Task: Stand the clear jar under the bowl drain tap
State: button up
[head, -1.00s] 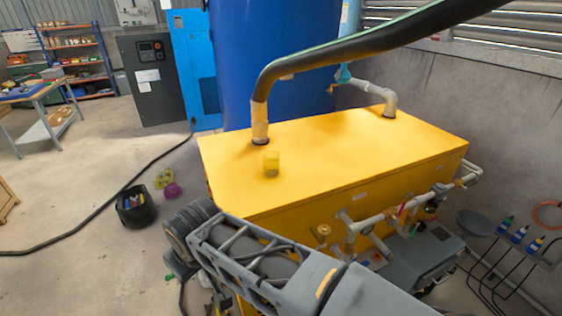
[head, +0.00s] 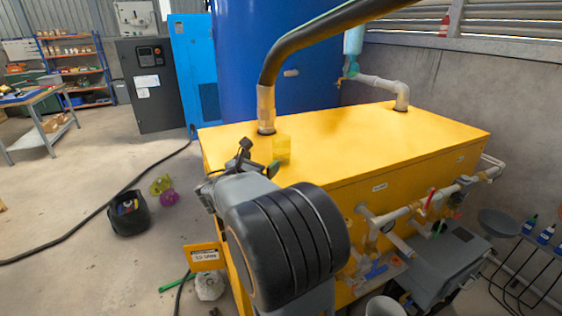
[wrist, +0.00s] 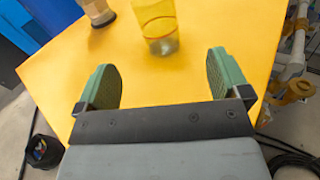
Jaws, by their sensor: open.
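The clear jar (head: 282,150) stands upright on the top of the yellow cabinet, near its left end. In the wrist view the jar (wrist: 158,26) is see-through, with a reddish ring around it, just beyond and between my fingers. My gripper (head: 258,157) is open above the cabinet top, close to the jar, with its green fingers apart and nothing between them in the wrist view (wrist: 163,84). I cannot tell for certain which fitting is the bowl drain tap; a yellow sign (head: 205,257) with small unreadable print hangs at the cabinet's left front.
The black hose's pipe fitting (head: 266,108) rises from the cabinet close behind the jar. Grey pipes and valves (head: 405,215) run along the cabinet's front. A black bucket (head: 130,215) stands on the floor at left. The right part of the cabinet top (head: 350,140) is clear.

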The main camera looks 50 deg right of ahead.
send_near(286, 140)
jog(key=shift+w+d+f+n+p, duration=0.15)
jog(key=shift+d+f+n+p, duration=0.05)
jog(key=shift+d, duration=0.2)
jog(key=shift+w+d+f+n+p, duration=0.15)
jog(key=shift+d+f+n+p, duration=0.05)
jog(key=shift+d, duration=0.15)
jog(key=shift+p+x, duration=0.6)
jog(key=shift+x, duration=2.5)
jog(key=shift+r, duration=0.1)
jog(key=c, duration=1)
jog(key=shift+c, duration=0.4)
jog(key=shift+r, duration=0.15)
